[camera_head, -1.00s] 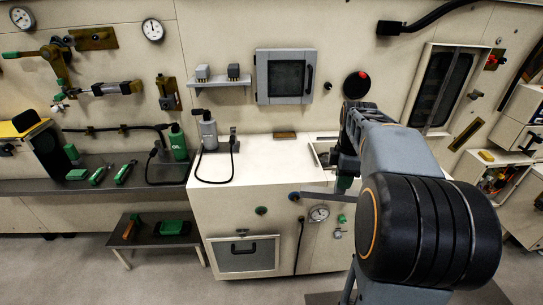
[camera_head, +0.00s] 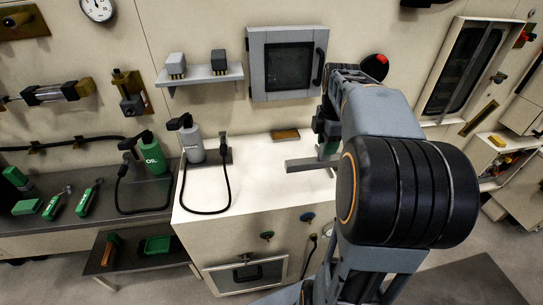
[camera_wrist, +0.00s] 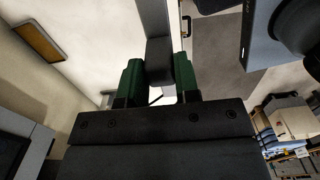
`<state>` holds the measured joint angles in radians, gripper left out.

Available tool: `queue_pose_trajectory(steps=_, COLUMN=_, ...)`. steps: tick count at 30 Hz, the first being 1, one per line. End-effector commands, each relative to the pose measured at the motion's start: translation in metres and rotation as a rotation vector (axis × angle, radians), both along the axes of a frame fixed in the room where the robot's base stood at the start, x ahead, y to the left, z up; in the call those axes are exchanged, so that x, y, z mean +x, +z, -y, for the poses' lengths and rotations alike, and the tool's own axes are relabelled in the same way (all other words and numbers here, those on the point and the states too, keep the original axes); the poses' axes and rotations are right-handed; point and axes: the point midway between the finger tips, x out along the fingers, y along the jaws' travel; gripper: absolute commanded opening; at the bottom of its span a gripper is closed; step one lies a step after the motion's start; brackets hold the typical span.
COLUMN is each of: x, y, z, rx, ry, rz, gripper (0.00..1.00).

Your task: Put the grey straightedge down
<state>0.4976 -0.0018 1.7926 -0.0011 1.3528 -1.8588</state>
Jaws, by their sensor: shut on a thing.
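The grey straightedge (camera_head: 302,164) is a flat grey bar. In the head view it sticks out to the left from my gripper (camera_head: 328,150), in front of the white cabinet top (camera_head: 255,180). I cannot tell from this view how far above the top it is. In the wrist view the straightedge (camera_wrist: 155,28) runs up the picture between the two green fingers of my gripper (camera_wrist: 158,76), which is shut on it. My arm hides part of the cabinet top's right side and the bar's right end.
A grey bottle (camera_head: 193,146) with a black hose stands at the cabinet top's left. A green oil bottle (camera_head: 152,155) stands on the dark bench. A small brown block (camera_head: 286,135) lies at the back. The middle of the white top is clear.

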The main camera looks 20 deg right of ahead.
Motion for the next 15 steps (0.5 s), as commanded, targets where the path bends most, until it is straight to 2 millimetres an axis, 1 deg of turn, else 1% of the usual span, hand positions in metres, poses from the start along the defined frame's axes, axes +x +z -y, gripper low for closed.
queue_pose_trajectory(steps=2, x=0.005, y=-0.002, z=-0.003, rx=0.0, ry=0.004, rz=0.0, gripper=0.0)
queue_pose_trajectory(steps=5, x=0.019, y=-0.008, z=-0.013, rx=0.002, ry=0.011, rz=-0.003, gripper=0.0)
queue_pose_trajectory(steps=12, x=0.072, y=-0.034, z=-0.047, rx=0.001, ry=0.02, rz=-0.003, gripper=0.0)
queue_pose_trajectory(steps=14, x=0.084, y=-0.041, z=-0.054, rx=0.001, ry=0.02, rz=-0.004, gripper=0.0)
queue_pose_trajectory(steps=15, x=0.088, y=-0.05, z=-0.056, rx=0.001, ry=0.017, rz=-0.005, gripper=0.0)
